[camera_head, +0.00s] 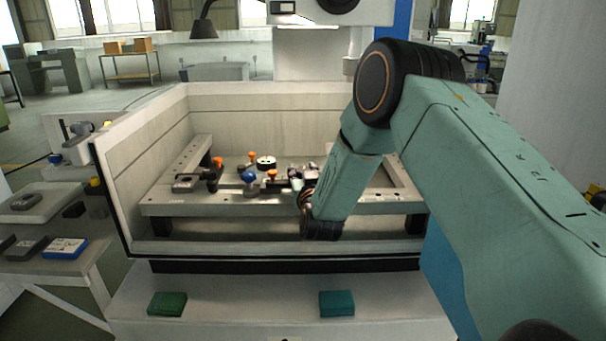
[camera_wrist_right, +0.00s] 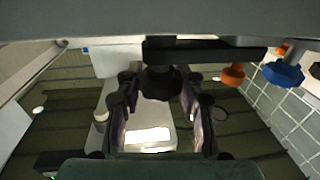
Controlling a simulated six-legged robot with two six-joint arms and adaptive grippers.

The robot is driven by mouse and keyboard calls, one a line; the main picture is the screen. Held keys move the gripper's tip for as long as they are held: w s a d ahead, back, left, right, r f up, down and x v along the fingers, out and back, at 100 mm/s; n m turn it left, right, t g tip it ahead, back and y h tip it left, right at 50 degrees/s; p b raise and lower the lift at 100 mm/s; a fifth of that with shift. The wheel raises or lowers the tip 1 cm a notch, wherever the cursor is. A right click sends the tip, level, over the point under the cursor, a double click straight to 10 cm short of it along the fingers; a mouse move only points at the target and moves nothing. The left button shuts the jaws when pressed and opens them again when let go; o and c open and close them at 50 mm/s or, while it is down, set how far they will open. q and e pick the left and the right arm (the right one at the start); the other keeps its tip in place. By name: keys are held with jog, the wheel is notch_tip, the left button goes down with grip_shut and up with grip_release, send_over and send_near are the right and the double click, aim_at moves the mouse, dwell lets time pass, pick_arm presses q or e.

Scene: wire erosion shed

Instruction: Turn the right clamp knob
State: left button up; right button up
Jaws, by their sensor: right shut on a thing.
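The right clamp knob is a dark, round knob (camera_wrist_right: 161,84) under a black bar in the right wrist view. My right gripper (camera_wrist_right: 158,100) has one finger on each side of this knob and is shut on it. In the head view, my right arm reaches in from the right, and the gripper (camera_head: 299,184) is at the right part of the fixture inside the machine tank. My wrist hides most of the gripper and the knob there. My left gripper is not in view.
The work frame (camera_head: 210,208) carries a blue knob (camera_head: 249,176) and several orange knobs, left of my gripper. Tank walls (camera_head: 165,130) enclose the frame. Two green blocks (camera_head: 167,304) (camera_head: 337,303) lie on the front ledge. A side table (camera_head: 60,268) stands left.

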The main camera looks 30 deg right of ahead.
jog(key=shift+r, duration=0.2)
jog(key=o, duration=1.2)
jog(key=shift+s, duration=0.1)
jog(key=shift+c, duration=0.2)
jog(key=shift+o, duration=0.2)
jog(key=shift+f, duration=0.1)
jog(key=v, duration=1.2)
jog(key=shift+o, duration=0.3)
